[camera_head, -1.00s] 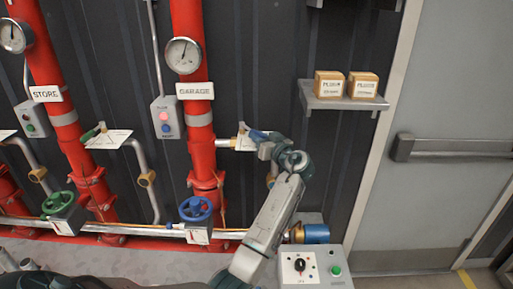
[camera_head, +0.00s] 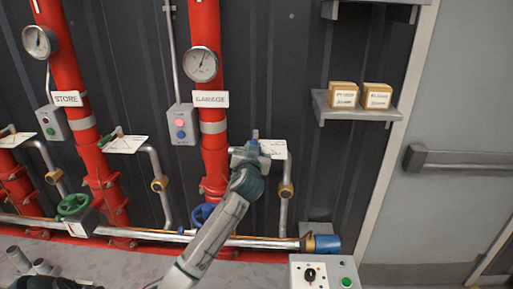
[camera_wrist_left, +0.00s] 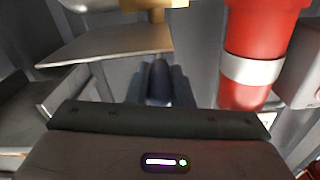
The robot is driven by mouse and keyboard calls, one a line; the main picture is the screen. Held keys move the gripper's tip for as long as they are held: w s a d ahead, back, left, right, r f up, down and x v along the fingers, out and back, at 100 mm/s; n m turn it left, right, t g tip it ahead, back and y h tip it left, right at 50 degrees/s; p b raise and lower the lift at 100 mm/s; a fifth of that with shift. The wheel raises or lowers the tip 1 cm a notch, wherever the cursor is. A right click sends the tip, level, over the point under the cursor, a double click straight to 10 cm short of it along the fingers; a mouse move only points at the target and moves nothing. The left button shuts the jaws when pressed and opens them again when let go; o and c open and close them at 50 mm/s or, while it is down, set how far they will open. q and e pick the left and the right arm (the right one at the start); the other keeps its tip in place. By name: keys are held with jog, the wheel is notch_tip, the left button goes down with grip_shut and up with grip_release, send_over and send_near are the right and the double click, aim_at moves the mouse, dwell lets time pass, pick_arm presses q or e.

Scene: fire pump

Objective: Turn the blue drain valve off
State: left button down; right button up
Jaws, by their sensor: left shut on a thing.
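The blue drain valve's lever (camera_head: 255,134) is on the pipe branch beside the GARAGE riser, by a white sign plate (camera_head: 273,148). My left gripper (camera_head: 250,146) is at this lever, and its wrist covers most of the valve body. In the left wrist view the dark blue lever (camera_wrist_left: 160,80) stands between the two fingers of my left gripper (camera_wrist_left: 160,88), which are shut on it. The lever's exact angle is hard to tell. My right gripper is not in view.
The red GARAGE riser (camera_head: 208,110) stands just left of my gripper. A blue handwheel (camera_head: 203,213) is partly behind my left arm. A control box (camera_head: 322,274) stands at lower right. A shelf with small boxes (camera_head: 357,109) is at right, beside a grey door (camera_head: 465,100).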

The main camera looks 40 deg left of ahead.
pick_arm(q)
jog(key=shift+r, duration=0.1)
dwell(0.3)
jog(key=c, duration=1.3)
grip_release()
jog(key=shift+a, duration=0.15)
jog(key=shift+s, duration=0.1)
jog(key=shift+s+d+f+b, duration=0.2)
jog(key=shift+s+d+b, duration=0.1)
jog(key=b+v, duration=0.3)
jog(key=v, duration=0.7)
jog(key=shift+a, duration=0.1)
